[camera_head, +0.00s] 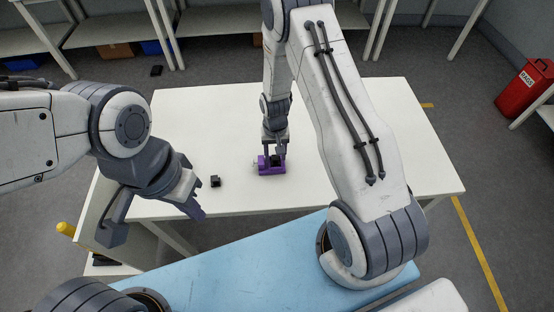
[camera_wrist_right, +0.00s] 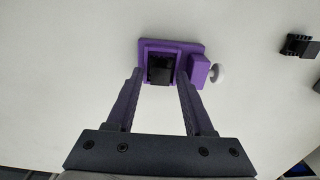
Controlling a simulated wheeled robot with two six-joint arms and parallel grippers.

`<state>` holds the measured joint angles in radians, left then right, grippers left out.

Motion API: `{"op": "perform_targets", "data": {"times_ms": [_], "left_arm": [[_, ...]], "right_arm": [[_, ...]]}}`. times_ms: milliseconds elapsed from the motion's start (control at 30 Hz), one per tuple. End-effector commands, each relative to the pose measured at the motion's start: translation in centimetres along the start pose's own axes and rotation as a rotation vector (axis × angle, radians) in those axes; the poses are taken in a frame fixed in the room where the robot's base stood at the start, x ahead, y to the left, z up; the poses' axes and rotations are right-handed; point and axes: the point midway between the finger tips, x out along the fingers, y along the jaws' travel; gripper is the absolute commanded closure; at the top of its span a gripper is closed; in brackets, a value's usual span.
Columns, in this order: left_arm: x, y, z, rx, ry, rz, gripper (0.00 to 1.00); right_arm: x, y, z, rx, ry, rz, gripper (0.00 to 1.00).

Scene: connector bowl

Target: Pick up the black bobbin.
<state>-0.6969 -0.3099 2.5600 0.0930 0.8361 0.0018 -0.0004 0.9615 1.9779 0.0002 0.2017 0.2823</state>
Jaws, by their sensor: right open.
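A black part (camera_wrist_right: 160,69) sits inside a purple holder (camera_wrist_right: 190,45) with a white knob on its side. In the head view the purple holder (camera_head: 271,171) stands on the white table, partly hidden by my right gripper. A second black part (camera_head: 215,181) lies alone on the table to its left, and it also shows in the right wrist view (camera_wrist_right: 299,46). I cannot tell for sure which is the bobbin. My right gripper (camera_wrist_right: 159,75) is open, with one finger on each side of the black part in the holder; contact is unclear. My left gripper (camera_head: 194,197) hangs near the table's left front edge.
Shelves stand along the back wall. A red bin (camera_head: 521,92) stands on the floor at the far right.

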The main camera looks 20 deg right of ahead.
Motion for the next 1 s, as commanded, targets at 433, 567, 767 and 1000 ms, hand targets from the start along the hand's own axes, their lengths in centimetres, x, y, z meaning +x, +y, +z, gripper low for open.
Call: {"op": "perform_targets", "data": {"times_ms": [433, 567, 767, 1000], "left_arm": [[0.0, 0.0, 0.0, 0.000, 0.000, 0.000, 1.00], [0.1, 0.0, 0.0, 0.000, 0.000, 0.000, 1.00], [0.8, -0.1, 0.1, 0.001, 0.000, 0.000, 1.00], [2.2, -0.2, 0.1, 0.001, 0.000, 0.000, 1.00]], "right_arm": [[-0.1, 0.0, 0.0, -0.001, 0.000, 0.000, 1.00], [-0.3, -0.1, 0.0, -0.001, 0.001, 0.000, 1.00], [-1.8, -0.1, -0.1, -0.001, 0.003, -0.001, 1.00], [-5.1, 1.8, 1.1, 0.005, 0.002, 0.000, 1.00]]}}
